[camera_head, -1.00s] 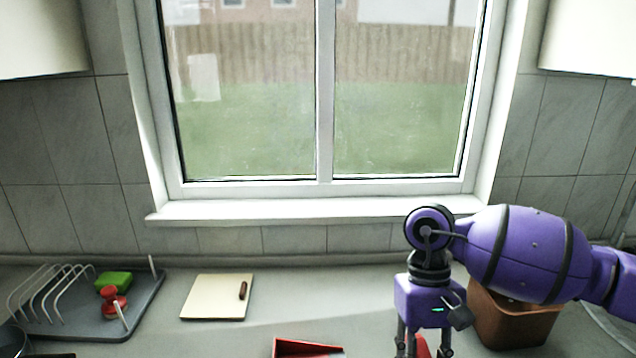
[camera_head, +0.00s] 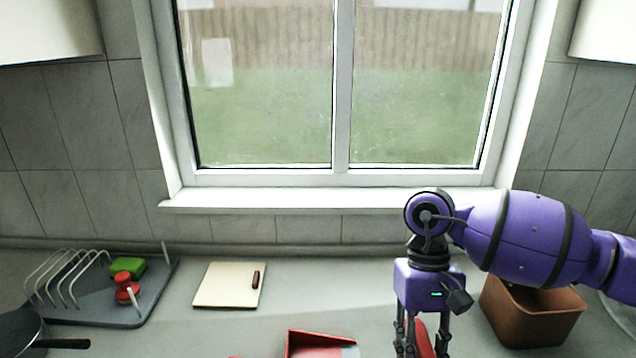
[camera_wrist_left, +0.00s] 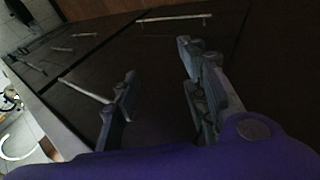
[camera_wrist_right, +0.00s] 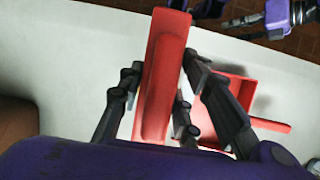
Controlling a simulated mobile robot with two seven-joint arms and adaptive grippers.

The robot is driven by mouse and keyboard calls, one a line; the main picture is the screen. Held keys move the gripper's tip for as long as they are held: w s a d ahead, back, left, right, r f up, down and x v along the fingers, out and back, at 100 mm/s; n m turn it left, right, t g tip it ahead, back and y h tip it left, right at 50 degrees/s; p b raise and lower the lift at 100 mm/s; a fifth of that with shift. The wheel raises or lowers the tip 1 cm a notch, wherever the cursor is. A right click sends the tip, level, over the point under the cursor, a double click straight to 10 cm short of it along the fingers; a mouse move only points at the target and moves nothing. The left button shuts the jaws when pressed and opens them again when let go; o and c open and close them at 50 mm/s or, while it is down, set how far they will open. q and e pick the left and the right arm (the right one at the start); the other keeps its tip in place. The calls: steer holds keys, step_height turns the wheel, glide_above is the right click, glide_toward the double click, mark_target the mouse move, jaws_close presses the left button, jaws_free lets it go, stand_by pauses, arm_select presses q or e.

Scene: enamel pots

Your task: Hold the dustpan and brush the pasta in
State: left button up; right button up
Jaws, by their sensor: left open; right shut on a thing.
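The red dustpan (camera_head: 318,338) lies on the counter left of this gripper, cut off by the lower edge. The right wrist view shows the dustpan (camera_wrist_right: 262,85) behind the brush, with its handle pointing right. My left gripper (camera_wrist_left: 160,65) is open and empty, in front of dark cabinet fronts with bar handles, and is out of the head view. I cannot make out any pasta.
A brown bin (camera_head: 535,318) stands right of my right gripper. A cutting board (camera_head: 225,285) lies left of centre. A grey drying tray (camera_head: 150,305) with a rack, a green sponge and a red-topped brush is at the left, near a dark pan (camera_head: 20,330).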

arm_select(q)
steer(key=w+d+r+m+g+h, duration=0.2)
steer(key=d+r+m+g, duration=0.35)
steer(key=r, duration=0.75)
steer(key=w+d+r+m+g+h, duration=0.1)
steer(key=w+d+r+m+g, duration=0.1)
steer(key=d+r+m, duration=0.65)
steer(key=w+a+r+m+t+y, duration=0.2)
steer(key=w+a+r+y, duration=0.3)
steer(key=w+a, duration=0.5)
steer(key=w+a+r+m+t+y, duration=0.25)
steer(key=w+a+r+y, duration=0.35)
steer(key=w, duration=0.7)
steer(key=shift+n+h, duration=0.25)
steer(key=shift+h, duration=0.25)
steer(key=shift+s+a+f, duration=0.1)
steer(key=shift+a+f, duration=0.1)
steer(key=shift+f, duration=2)
steer(key=shift+s+a+f, duration=0.1)
steer(key=shift+a+f, duration=0.1)
steer(key=shift+f, duration=2.05)
steer(key=shift+s+a+f, duration=0.1)
steer(key=shift+a+f, duration=0.1)
steer(key=shift+f, duration=2)
jaws_close()
steer(key=shift+w, duration=0.1)
